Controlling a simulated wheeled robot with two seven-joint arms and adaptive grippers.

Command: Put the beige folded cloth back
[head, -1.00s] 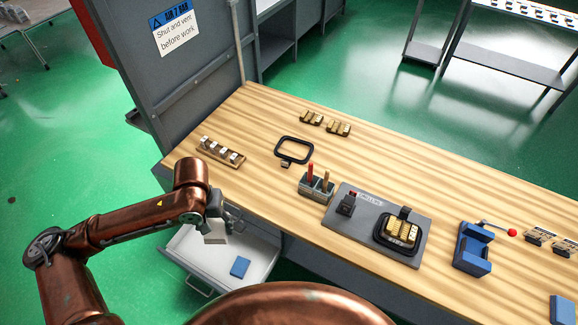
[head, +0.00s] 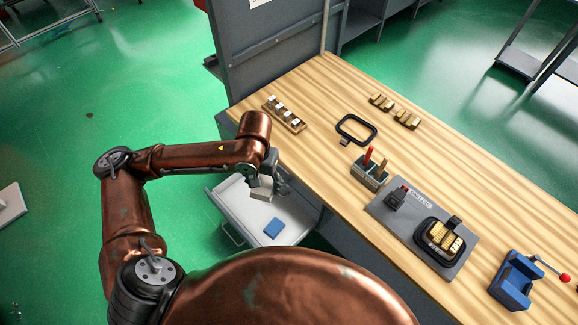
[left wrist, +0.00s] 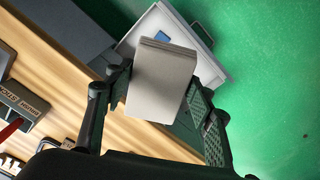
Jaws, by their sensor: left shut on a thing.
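The beige folded cloth (left wrist: 160,80) is held between the fingers of my left gripper (left wrist: 155,115), which is shut on it. In the head view the cloth (head: 262,189) hangs below my left gripper (head: 272,183), over the open white drawer (head: 236,206) under the bench's left end. A blue folded cloth (head: 274,228) lies flat in the drawer, apart from the beige one. In the left wrist view the beige cloth covers much of the drawer (left wrist: 206,68). My right gripper is not in view.
The wooden bench (head: 318,100) carries a rack with pale pieces (head: 284,114), a black frame (head: 356,129), a holder with red and tan handles (head: 370,172), a grey fixture plate (head: 400,215) and a blue clamp (head: 514,282). A grey panel (head: 270,50) stands behind the bench's left end.

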